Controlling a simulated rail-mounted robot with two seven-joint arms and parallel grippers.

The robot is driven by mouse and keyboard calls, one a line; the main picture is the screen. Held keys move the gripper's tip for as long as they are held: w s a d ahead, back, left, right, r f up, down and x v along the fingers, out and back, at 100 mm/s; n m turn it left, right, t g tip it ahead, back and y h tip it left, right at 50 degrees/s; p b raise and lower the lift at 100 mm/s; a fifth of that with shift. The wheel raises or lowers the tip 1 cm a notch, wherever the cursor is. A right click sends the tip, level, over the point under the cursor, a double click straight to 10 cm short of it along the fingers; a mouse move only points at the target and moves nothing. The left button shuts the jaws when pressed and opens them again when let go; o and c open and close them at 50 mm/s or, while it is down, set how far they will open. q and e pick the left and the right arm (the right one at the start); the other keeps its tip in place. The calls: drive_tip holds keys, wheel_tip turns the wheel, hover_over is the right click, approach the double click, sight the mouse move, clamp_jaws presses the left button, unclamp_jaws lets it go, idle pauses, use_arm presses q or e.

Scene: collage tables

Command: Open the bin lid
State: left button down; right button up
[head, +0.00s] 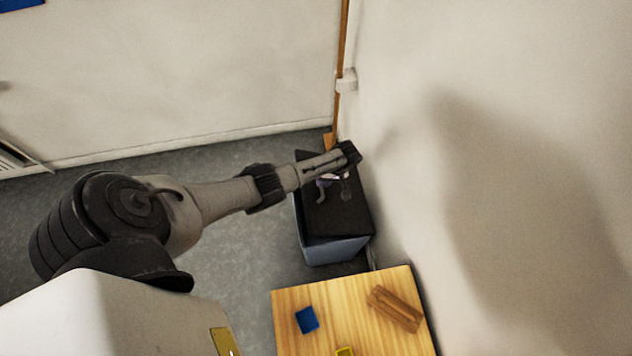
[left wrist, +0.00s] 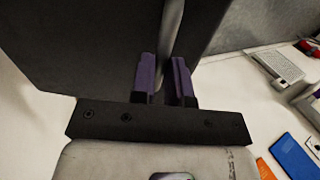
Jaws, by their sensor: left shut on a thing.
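The bin (head: 336,252) is a blue-grey box on the floor in the corner by the right wall. Its black lid (head: 335,222) covers the top as seen in the head view; I cannot tell whether it is slightly raised. In the left wrist view the black lid (left wrist: 90,45) fills the upper left. My left gripper (head: 329,181) is over the lid, and its purple fingers (left wrist: 164,75) are shut on the grey bar handle (left wrist: 172,40). The handle also shows in the head view (head: 321,196). My right gripper is out of view.
A wooden table (head: 355,325) with a blue block (head: 307,319), a brown wooden piece (head: 395,308) and a yellow item (head: 345,351) stands in front of the bin. The right wall (head: 400,215) is close beside the bin. Grey floor (head: 250,235) is clear to its left.

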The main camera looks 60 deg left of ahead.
use_arm(q)
drive_tip(key=shift+w+d+r, duration=0.3)
drive_tip(key=shift+w+r, duration=0.15)
drive_tip(key=shift+w, duration=0.25)
drive_tip(key=c, duration=1.6)
unclamp_jaws()
drive_tip(key=o, duration=0.4)
drive_tip(key=shift+w+d, duration=0.2)
drive_tip(key=shift+w, duration=0.3)
drive_tip(key=shift+c, duration=0.2)
drive_tip(key=shift+o, duration=0.6)
drive_tip(key=shift+s, duration=0.15)
drive_tip(key=shift+a, duration=0.1)
drive_tip(key=shift+r+p, duration=0.4)
drive_tip(key=shift+r, duration=0.15)
drive_tip(key=p+v, duration=0.3)
drive_tip(key=v, duration=1)
